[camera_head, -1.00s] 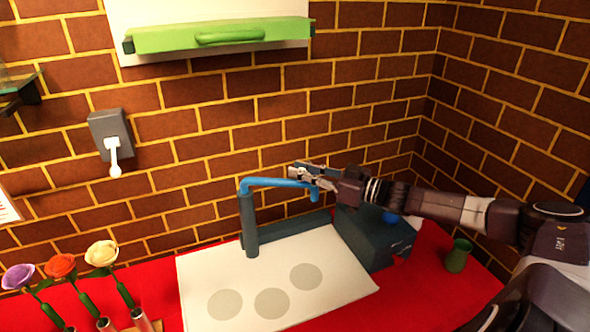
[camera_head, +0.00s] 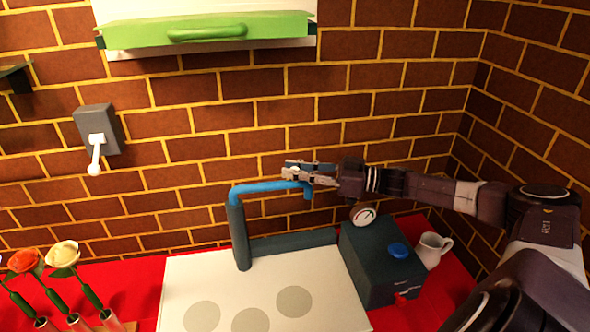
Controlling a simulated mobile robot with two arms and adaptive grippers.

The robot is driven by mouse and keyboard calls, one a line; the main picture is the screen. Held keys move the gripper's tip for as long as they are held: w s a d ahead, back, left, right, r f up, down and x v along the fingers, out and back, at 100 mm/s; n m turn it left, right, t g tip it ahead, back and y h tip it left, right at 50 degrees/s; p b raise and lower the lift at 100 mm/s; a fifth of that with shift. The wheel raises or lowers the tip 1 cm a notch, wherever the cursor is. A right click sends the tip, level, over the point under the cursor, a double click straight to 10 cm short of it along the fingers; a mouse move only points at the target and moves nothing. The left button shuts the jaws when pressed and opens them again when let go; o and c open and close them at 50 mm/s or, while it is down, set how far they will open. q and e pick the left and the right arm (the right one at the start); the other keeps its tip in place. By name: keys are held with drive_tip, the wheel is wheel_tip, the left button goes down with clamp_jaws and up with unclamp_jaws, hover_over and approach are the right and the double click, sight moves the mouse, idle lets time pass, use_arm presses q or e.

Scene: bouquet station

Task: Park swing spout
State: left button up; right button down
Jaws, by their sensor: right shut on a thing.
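The swing spout (camera_head: 265,187) is a blue tube on top of an upright dark green post (camera_head: 240,237). It reaches to the right, with its tip bent down, above a low dark bar (camera_head: 292,243) at the back of the counter. My right gripper (camera_head: 297,172) comes in from the right and is shut on the spout near its outer end, partly hiding it. My left gripper is not in view.
A white board (camera_head: 185,290) with grey discs lies in front. Right of it stand a dark box (camera_head: 378,265) with a gauge and blue knob, and a white pitcher (camera_head: 432,248). Flowers (camera_head: 64,254) stand at left. A brick wall is close behind; a green drawer (camera_head: 207,32) hangs above.

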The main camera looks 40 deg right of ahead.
drive_tip(key=c, duration=1.8)
unclamp_jaws()
drive_tip(key=shift+o, duration=0.2)
drive_tip(key=shift+s, duration=0.1)
drive_tip(key=shift+s+d, duration=0.15)
drive_tip(key=v, duration=1.1)
drive_tip(key=shift+s+d, duration=0.15)
drive_tip(key=shift+d, duration=0.05)
